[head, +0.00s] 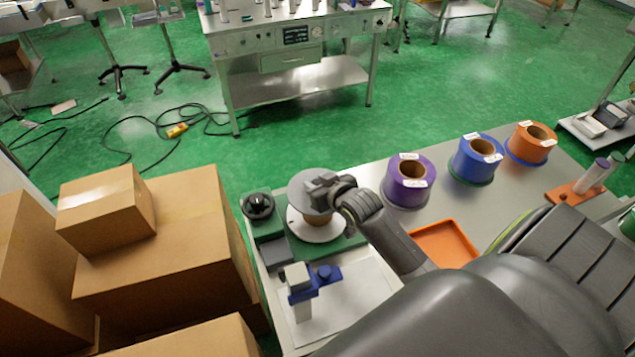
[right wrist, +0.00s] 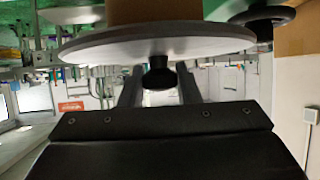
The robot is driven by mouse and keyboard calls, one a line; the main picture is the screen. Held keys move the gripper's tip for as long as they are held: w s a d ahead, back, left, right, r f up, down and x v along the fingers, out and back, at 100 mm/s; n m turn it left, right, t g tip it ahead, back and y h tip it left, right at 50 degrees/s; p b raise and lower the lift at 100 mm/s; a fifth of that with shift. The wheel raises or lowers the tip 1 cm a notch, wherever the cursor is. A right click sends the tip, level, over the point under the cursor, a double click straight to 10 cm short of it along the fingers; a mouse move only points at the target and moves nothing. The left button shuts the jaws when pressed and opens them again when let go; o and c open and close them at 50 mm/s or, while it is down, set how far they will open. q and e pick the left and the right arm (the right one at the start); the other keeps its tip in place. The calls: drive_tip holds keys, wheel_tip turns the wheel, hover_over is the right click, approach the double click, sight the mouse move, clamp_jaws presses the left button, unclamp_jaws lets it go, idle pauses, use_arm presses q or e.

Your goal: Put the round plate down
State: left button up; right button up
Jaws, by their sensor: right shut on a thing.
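The round plate (head: 302,181) is a grey disc with a dark knob (right wrist: 158,75) at its centre. My right gripper (head: 321,184) is shut on the knob, with a finger on each side of it in the right wrist view. The plate is level, over a brown cardboard core (head: 317,218) that stands on a wider pale disc (head: 303,230) of the green-based applicator (head: 277,252). In the right wrist view the plate (right wrist: 110,45) lies right against the core (right wrist: 150,11); whether they touch, I cannot tell. My left gripper is not in view.
A black knob (head: 259,205) and a blue-and-white post (head: 299,283) stand close to the disc. Purple (head: 408,187), blue (head: 474,160) and orange (head: 530,143) rolls line the table's back. An orange tray (head: 446,243) lies beside my right arm. Cardboard boxes (head: 160,245) stand left.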

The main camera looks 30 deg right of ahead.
drive_tip(key=o, duration=1.1)
drive_tip(key=shift+f, duration=0.1)
drive_tip(key=shift+r, duration=0.3)
drive_tip(key=shift+s, duration=0.25)
drive_tip(key=b+v, duration=0.1)
drive_tip(key=v, duration=1)
drive_tip(key=shift+s+r, duration=0.15)
drive_tip(key=shift+s, duration=0.1)
